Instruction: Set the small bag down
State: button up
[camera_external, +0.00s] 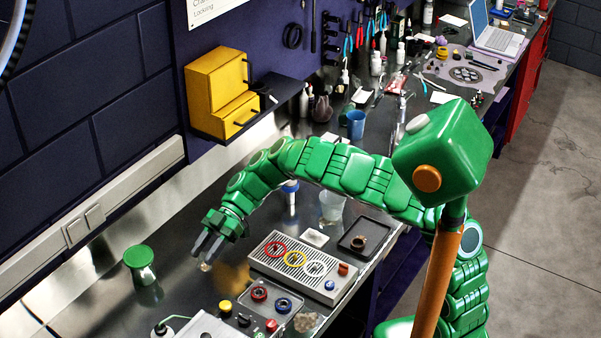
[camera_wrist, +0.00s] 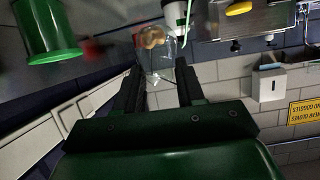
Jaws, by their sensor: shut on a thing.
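The small bag (camera_wrist: 163,62) is clear, with a tan-brown lump inside, and sits between my fingers in the wrist view. My gripper (camera_wrist: 160,88) is shut on it. In the external view my gripper (camera_external: 207,246) points down over the left part of the dark bench, and a bit of the bag (camera_external: 206,266) shows at the fingertips. I cannot tell whether the bag touches the bench top.
A green-lidded jar (camera_external: 140,264) stands left of my gripper. A slotted grey tray (camera_external: 303,268) with coloured rings lies to the right. A smaller tray (camera_external: 270,300) and a yellow-topped item (camera_external: 225,307) are in front. Bare bench (camera_external: 185,250) lies between jar and gripper.

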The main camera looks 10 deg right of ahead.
jog(key=shift+w+a+f, duration=0.35)
jog(key=shift+a+f, duration=0.3)
jog(key=shift+f, duration=0.25)
jog(key=shift+w+a+f, duration=0.35)
jog(key=shift+a+f, duration=0.35)
jog(key=shift+f, duration=0.2)
jog(key=shift+w+a+f, duration=0.35)
jog(key=shift+a+f, duration=0.3)
jog(key=shift+f, duration=0.25)
jog(key=shift+a+f, duration=0.1)
jog(key=shift+f, duration=1.6)
jog(key=o, duration=1)
jog(key=shift+v, duration=6.1)
